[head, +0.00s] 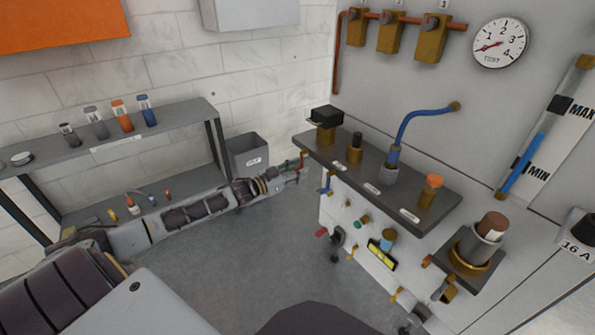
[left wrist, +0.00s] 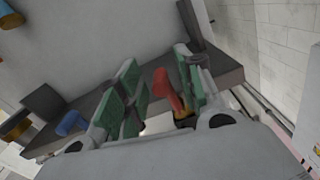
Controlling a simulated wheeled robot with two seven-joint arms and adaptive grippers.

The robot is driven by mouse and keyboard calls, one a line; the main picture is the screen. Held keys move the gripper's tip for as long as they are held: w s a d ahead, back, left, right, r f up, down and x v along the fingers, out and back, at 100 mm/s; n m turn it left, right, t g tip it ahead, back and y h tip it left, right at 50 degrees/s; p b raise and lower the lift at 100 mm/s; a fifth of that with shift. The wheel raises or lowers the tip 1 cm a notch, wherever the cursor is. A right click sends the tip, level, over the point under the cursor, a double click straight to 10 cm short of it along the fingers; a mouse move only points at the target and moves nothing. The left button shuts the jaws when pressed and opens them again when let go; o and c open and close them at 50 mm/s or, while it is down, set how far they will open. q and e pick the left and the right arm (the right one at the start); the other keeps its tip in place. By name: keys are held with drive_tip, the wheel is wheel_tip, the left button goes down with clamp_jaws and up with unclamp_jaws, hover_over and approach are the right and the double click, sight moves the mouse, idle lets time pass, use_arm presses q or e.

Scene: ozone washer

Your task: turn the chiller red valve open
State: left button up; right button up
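The red valve (head: 303,156) is at the left end of the chiller's dark top shelf (head: 400,190), on the wall side. In the left wrist view its red lever handle (left wrist: 171,92) points up from a brass-coloured body. My left gripper (head: 292,168) is at the valve. Its two green-padded fingers (left wrist: 158,75) are apart, with the red handle between them, nearer the right-hand finger. I cannot tell whether that finger touches it. The fingers partly hide the valve body. My right gripper is in neither view.
A blue valve (head: 325,184) sits close beside the red one and also shows in the left wrist view (left wrist: 70,123). A grey bin (head: 250,152) stands behind my left arm. A shelf with several small bottles (head: 122,116) is at left. Open floor lies in front.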

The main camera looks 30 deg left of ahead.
use_arm(q)
drive_tip(key=shift+w, duration=0.1)
drive_tip(key=shift+c, duration=0.2)
clamp_jaws()
drive_tip(key=shift+d+f, duration=0.1)
idle(0.4)
